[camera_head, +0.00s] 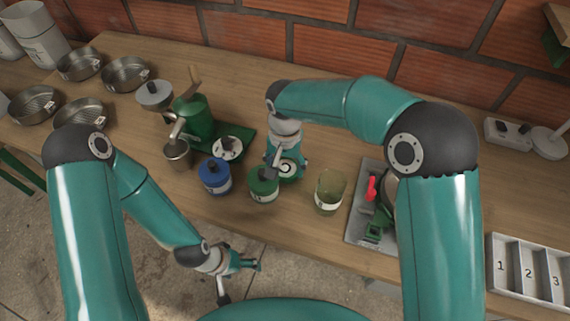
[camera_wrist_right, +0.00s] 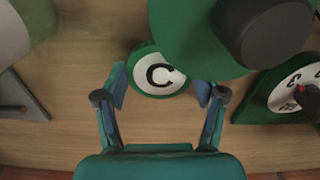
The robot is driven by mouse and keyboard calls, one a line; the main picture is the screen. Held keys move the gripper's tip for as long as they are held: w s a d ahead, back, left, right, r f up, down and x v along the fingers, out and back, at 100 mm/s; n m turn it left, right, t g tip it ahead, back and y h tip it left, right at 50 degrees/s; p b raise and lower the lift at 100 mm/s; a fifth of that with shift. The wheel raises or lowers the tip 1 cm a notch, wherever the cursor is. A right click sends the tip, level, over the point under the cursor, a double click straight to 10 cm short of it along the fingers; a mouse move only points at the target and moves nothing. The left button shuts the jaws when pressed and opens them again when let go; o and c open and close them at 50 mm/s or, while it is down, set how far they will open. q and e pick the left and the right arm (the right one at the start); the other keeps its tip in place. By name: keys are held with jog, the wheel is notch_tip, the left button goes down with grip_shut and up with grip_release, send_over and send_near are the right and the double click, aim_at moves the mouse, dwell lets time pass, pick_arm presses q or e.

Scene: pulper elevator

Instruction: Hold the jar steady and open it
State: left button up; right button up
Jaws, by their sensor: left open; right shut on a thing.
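A green jar (camera_head: 263,183) with a black knob on its lid and a pale label stands upright near the front of the bench. In the right wrist view its green top and dark knob (camera_wrist_right: 262,32) fill the upper right. My right gripper (camera_head: 288,168) is low beside it. Between its fingers is a round green piece with a white face marked C (camera_wrist_right: 160,75); the finger contact is hard to see. My left gripper (camera_head: 240,281) is open and empty, over the floor in front of the bench edge, apart from the jar.
A green hand mill (camera_head: 196,118) with a metal cup (camera_head: 177,154) stands behind left. A red-handled device (camera_head: 372,190) and a numbered tray (camera_head: 528,268) are at right.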

aim_at(285, 169)
jog(key=o, duration=1.3)
notch_tip(285, 169, up, 12)
